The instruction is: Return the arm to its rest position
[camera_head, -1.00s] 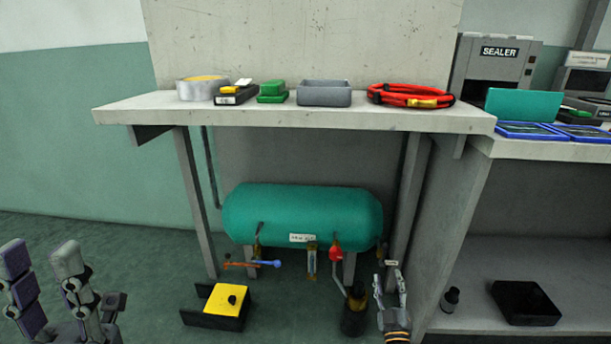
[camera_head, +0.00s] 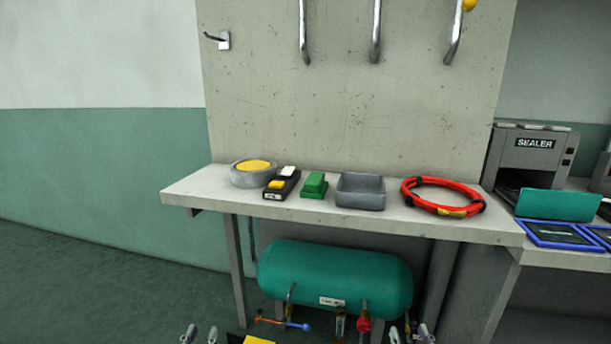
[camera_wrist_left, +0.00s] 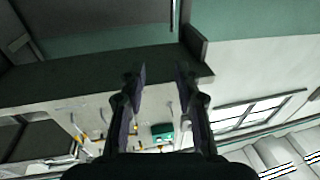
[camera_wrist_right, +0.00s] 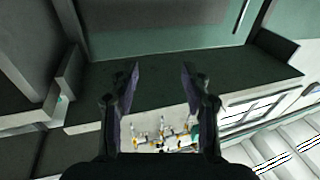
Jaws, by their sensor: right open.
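My left gripper (camera_head: 200,335) shows only its fingertips at the bottom edge of the head view, left of the green tank. In the left wrist view its two fingers (camera_wrist_left: 161,76) stand apart with nothing between them. My right gripper (camera_head: 410,335) shows its fingertips at the bottom edge, below the right end of the tank. In the right wrist view its fingers (camera_wrist_right: 160,74) are apart and empty. Most of both arms is out of the head view.
A workbench (camera_head: 345,226) bears a round tin (camera_head: 250,177), a black and yellow device (camera_head: 282,184), a green block (camera_head: 314,186), a grey tray (camera_head: 360,198) and a red hose (camera_head: 443,207). The green tank (camera_head: 335,278) with valves is underneath. A sealer (camera_head: 532,155) stands right.

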